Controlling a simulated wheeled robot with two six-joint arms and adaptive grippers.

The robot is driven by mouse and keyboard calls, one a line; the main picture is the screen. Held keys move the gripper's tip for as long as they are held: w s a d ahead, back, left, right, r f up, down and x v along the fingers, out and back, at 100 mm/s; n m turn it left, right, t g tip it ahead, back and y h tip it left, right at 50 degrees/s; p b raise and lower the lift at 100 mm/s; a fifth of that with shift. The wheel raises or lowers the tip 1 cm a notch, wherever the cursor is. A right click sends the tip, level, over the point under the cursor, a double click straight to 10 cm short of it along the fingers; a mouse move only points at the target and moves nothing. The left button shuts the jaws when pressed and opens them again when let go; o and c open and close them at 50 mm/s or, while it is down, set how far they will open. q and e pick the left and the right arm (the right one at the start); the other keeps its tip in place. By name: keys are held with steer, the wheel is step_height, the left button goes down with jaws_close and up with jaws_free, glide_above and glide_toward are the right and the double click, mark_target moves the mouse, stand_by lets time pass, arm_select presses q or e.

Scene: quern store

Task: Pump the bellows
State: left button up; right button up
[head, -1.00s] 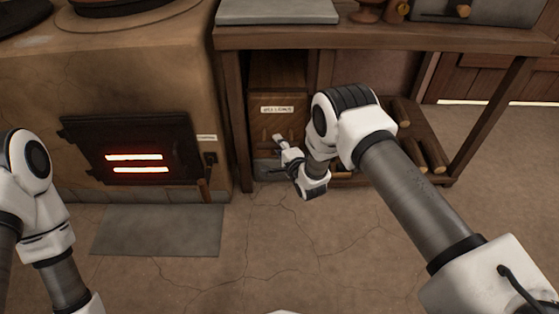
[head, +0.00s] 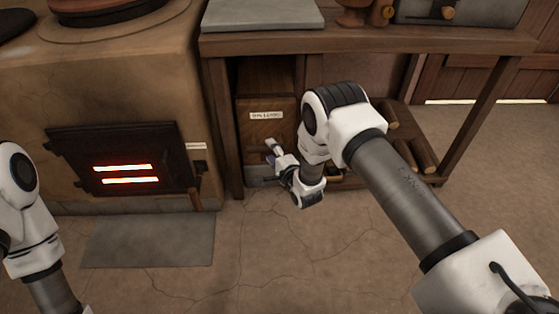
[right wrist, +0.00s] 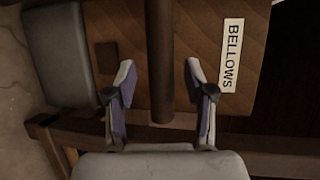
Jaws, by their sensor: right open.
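The bellows is a brown wooden box (head: 266,116) with a white label, low under the table's left end. In the right wrist view its wood face (right wrist: 200,25) and the BELLOWS label (right wrist: 231,55) show close up. A dark round bar, seemingly its handle (right wrist: 162,75), runs down the middle of that view. My right gripper (head: 270,152) is in front of the box. Its open fingers also show in the right wrist view (right wrist: 160,84), one on each side of the bar, with gaps on both sides. My left gripper is out of view; only its arm shows.
A clay stove with a dark, glowing fire door (head: 122,165) stands left of the bellows. A grey slab (head: 150,241) lies on the floor before it. The wooden table (head: 370,43) stands above the bellows; logs (head: 405,153) lie on its lower shelf. The floor at right is clear.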

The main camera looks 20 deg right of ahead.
steer(key=v, duration=0.9)
steer(key=shift+s, duration=0.25)
